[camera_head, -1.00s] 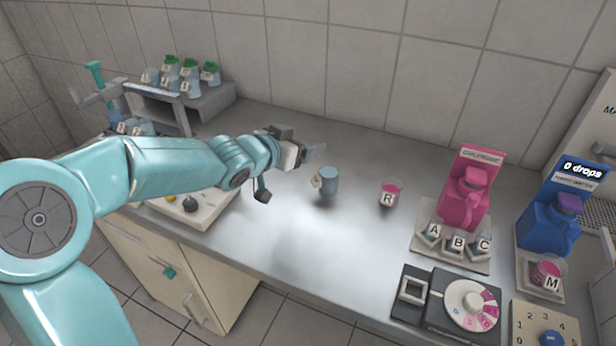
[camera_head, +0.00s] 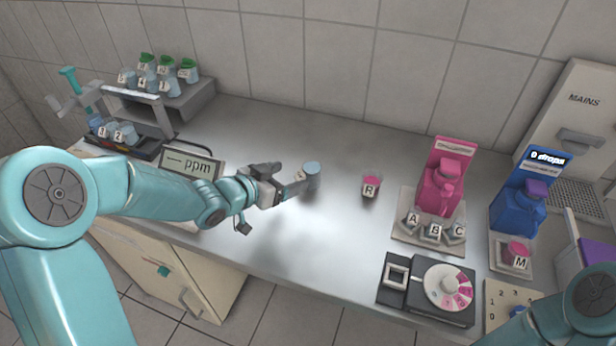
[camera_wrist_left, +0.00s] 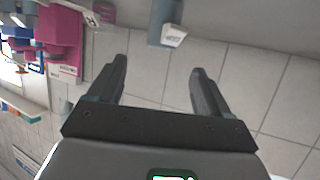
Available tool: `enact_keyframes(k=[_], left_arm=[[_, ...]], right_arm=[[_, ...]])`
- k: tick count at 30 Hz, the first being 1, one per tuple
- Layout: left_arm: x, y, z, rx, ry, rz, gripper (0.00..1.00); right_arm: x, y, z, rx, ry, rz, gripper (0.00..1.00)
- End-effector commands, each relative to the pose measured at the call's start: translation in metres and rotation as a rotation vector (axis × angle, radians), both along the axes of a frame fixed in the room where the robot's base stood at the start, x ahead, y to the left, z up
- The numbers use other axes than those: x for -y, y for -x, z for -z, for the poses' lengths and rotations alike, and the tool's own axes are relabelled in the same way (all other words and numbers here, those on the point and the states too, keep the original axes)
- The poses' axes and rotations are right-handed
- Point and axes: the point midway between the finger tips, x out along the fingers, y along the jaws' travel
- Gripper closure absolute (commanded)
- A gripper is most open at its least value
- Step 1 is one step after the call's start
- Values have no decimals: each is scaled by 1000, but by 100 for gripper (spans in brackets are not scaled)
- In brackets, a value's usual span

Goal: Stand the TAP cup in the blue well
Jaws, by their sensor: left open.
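The grey-blue cup (camera_head: 312,172) stands upright on the steel counter, with a pale tag on its left side. I take it as the TAP cup, though its lettering is too small to read in the head view. My left gripper (camera_head: 287,181) is open, close to the cup's left side. In the left wrist view the open, empty fingers of my left gripper (camera_wrist_left: 158,72) point toward the cup (camera_wrist_left: 164,18), which is beyond the fingertips. I cannot make out which thing is the blue well. My right gripper is out of view.
A pink-filled R cup (camera_head: 371,186) stands to the right. Beyond are a pink dispenser (camera_head: 440,180), a blue dispenser (camera_head: 517,205) and a dial unit (camera_head: 440,290). At the left are a ppm display (camera_head: 190,163) and a shelf (camera_head: 190,98) with several cups.

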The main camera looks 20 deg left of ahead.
Motion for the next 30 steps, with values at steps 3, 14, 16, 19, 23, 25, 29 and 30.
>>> enact_keyframes(k=[3, 14, 16, 19, 23, 25, 29, 30], left_arm=[[10, -21, 9, 0, 0, 1, 21], [22, -53, 24, -1, 0, -4, 21], [26, -63, 29, -1, 1, -3, 21], [31, -75, 35, 0, -1, -4, 21], [34, -82, 38, 1, 0, -5, 21], [34, -82, 39, 1, 0, -5, 21], [34, -82, 39, 1, 0, -5, 24], [34, -82, 39, 1, 0, -5, 37]], right_arm=[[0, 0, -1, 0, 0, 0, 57], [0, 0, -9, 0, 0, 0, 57], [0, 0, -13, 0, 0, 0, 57], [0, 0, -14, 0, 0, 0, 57], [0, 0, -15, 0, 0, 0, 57], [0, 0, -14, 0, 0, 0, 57], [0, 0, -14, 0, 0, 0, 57], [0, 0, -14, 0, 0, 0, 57]])
